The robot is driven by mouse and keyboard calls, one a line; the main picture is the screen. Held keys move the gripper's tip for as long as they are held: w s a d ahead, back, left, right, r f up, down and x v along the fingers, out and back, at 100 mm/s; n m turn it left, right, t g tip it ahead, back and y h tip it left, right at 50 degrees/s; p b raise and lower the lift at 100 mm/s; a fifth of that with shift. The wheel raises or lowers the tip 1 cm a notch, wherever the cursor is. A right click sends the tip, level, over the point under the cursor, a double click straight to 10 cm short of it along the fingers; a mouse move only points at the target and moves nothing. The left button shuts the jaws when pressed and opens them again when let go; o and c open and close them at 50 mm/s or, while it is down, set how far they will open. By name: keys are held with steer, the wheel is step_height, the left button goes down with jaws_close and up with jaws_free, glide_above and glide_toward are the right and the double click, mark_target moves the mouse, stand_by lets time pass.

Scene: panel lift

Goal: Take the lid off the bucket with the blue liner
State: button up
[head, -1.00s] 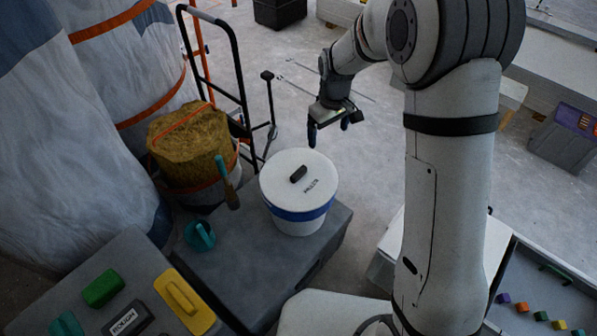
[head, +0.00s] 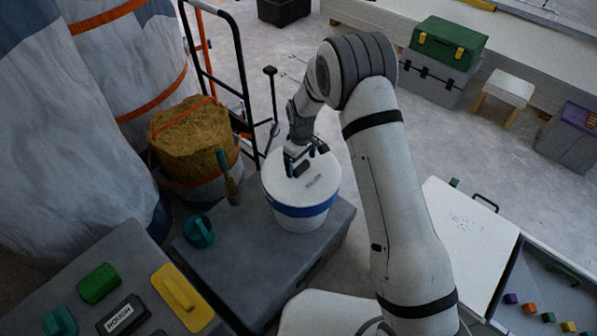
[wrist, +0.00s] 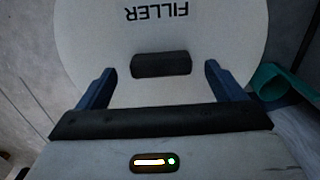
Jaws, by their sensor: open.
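The bucket (head: 303,221) is white with a blue band and stands on a grey box. Its white lid (head: 319,182) is on, with lettering that reads FILLER in the wrist view and a dark handle (wrist: 160,64) at its middle. My gripper (head: 306,157) is over the lid, close to the handle. In the wrist view my gripper (wrist: 155,80) is open, with one finger on each side of the handle and clear space between. The inside of the bucket is hidden.
A teal cup-like item (head: 198,231) and a brush (head: 227,178) are left of the bucket. A second bucket holding a brown lump (head: 190,135) and a black hand truck (head: 240,70) stand behind. The grey box (head: 245,282) has bare top in front of the bucket.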

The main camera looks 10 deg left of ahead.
steer(key=shift+f, duration=0.7)
steer(key=shift+c, duration=0.2)
steer(key=c, duration=1.1)
steer(key=shift+w+r, duration=0.1)
steer(key=shift+r, duration=0.05)
